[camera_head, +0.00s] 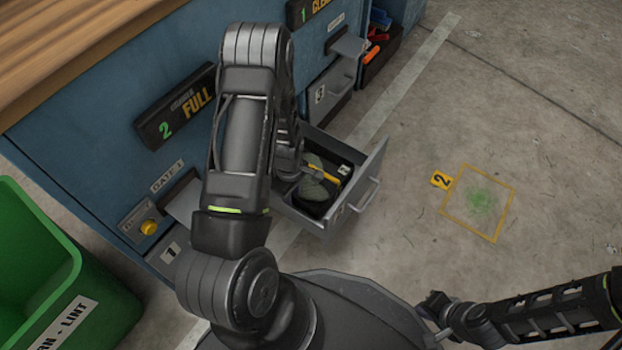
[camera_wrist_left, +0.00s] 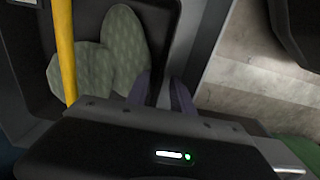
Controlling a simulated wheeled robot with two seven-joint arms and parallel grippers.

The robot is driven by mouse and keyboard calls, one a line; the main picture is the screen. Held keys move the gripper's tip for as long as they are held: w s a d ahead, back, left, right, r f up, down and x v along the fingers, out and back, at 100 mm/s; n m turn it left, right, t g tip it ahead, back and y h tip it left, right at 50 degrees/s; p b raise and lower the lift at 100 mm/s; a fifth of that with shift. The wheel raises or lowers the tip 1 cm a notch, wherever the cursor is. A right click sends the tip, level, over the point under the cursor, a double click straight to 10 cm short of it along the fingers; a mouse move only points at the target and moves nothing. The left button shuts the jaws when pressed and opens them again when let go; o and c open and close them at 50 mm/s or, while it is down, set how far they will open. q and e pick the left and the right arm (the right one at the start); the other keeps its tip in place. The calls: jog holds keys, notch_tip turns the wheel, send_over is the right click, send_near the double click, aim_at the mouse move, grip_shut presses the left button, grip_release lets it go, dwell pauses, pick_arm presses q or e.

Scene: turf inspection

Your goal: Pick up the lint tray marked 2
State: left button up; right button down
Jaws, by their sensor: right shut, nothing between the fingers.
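A black lint tray (camera_head: 313,208) sits in an open grey drawer (camera_head: 362,170). It has a yellow bar handle (camera_head: 323,173) and greenish patterned lint pads (camera_head: 312,187); a small label shows at its far right, its number hard to read. My right gripper (camera_head: 432,305) is shut and empty over the floor.
The blue cabinet has a "2 FULL" sign (camera_head: 178,108), a drawer marked 3 (camera_head: 335,90) and a 1 label (camera_head: 170,252). A green lint bin (camera_head: 75,290) stands at lower left. A yellow floor square (camera_head: 478,203) marked 2 lies in open floor at right.

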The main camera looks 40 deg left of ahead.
pick_arm(q)
jog(key=shift+c, duration=0.6)
grip_shut()
dwell(1.1)
